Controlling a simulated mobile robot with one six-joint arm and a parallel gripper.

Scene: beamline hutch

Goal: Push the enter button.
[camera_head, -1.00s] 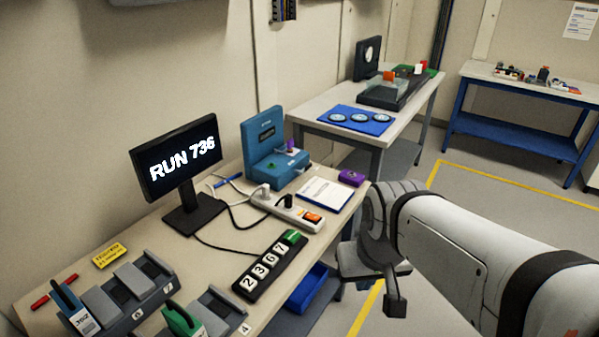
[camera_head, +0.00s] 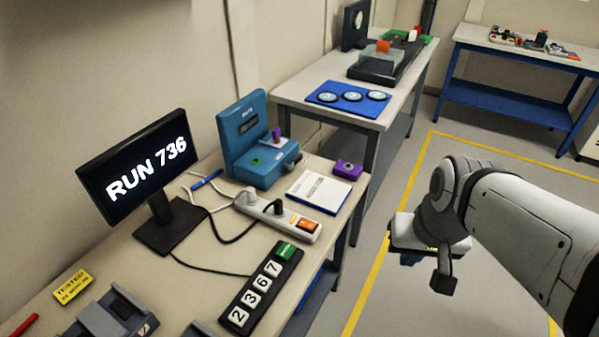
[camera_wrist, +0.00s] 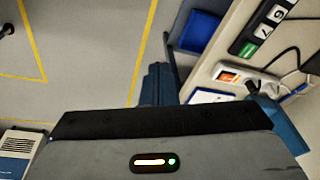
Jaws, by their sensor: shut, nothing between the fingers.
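The enter button is the green key (camera_head: 286,251) at the far end of a black keypad strip (camera_head: 238,306) with white keys 2, 3, 6 and 7. The strip lies near the front edge of the bench. The green key also shows at upper right in the wrist view (camera_wrist: 249,48). My gripper (camera_head: 410,259) is off to the right of the bench, over the floor, well apart from the keypad. Its fingers are mostly hidden behind its body in the head view. In the wrist view the dark fingers (camera_wrist: 158,82) are together and empty.
A monitor (camera_head: 140,168) reads RUN 736.

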